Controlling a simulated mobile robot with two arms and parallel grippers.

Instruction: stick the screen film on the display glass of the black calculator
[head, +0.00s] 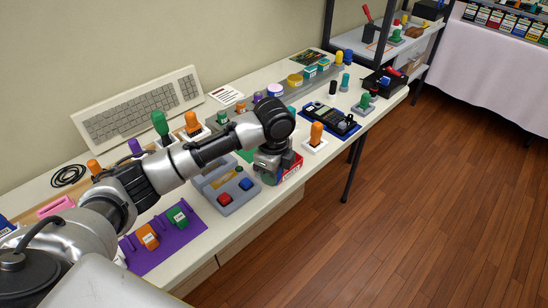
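A black device (322,117), which looks like the black calculator, lies on a blue mat (349,133) on the right half of the table. Its display glass is too small to make out. My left arm reaches in from the left over the table. My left gripper (270,172) points down beside a red-edged tray, left of and nearer than the black device. Its fingertips are hidden or too small to tell whether they are open or shut, or hold anything. I cannot make out the screen film. My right gripper is not in view.
An orange-handled tool (316,134) stands between gripper and black device. A keyboard (140,106) leans at the wall. A shelf (392,45) stands behind.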

